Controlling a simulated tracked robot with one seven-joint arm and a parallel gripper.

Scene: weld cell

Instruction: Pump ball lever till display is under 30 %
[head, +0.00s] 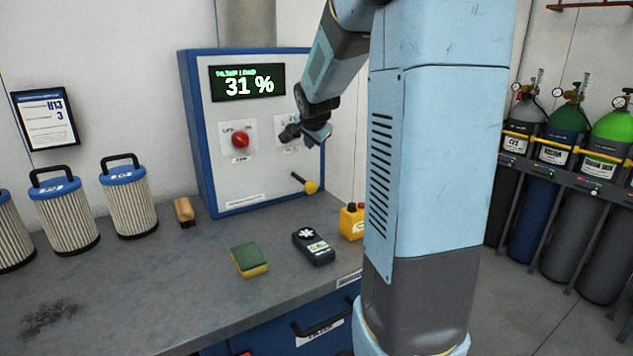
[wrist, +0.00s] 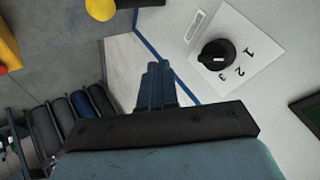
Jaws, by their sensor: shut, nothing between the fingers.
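The display (head: 248,82) on the blue-edged cabinet (head: 262,130) reads 31 %. The ball lever (head: 311,187) is a dark rod with a yellow ball, sticking out of the lower right of the cabinet front. Its yellow ball (wrist: 100,9) also shows at the top edge of the wrist view, beyond my fingertips and apart from them. My gripper (wrist: 158,75) is shut and empty. In the head view my gripper (head: 316,133) is above the lever, in front of the upper right of the panel, partly covering a switch plate there.
A red knob (head: 241,140) and a black rotary switch (wrist: 217,58) marked 1, 2, 3 are on the panel. On the bench are a sponge (head: 249,260), a dark handheld meter (head: 313,246), a yellow box (head: 352,222), a brush (head: 184,211) and several filters (head: 129,200). Gas cylinders (head: 568,130) stand right.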

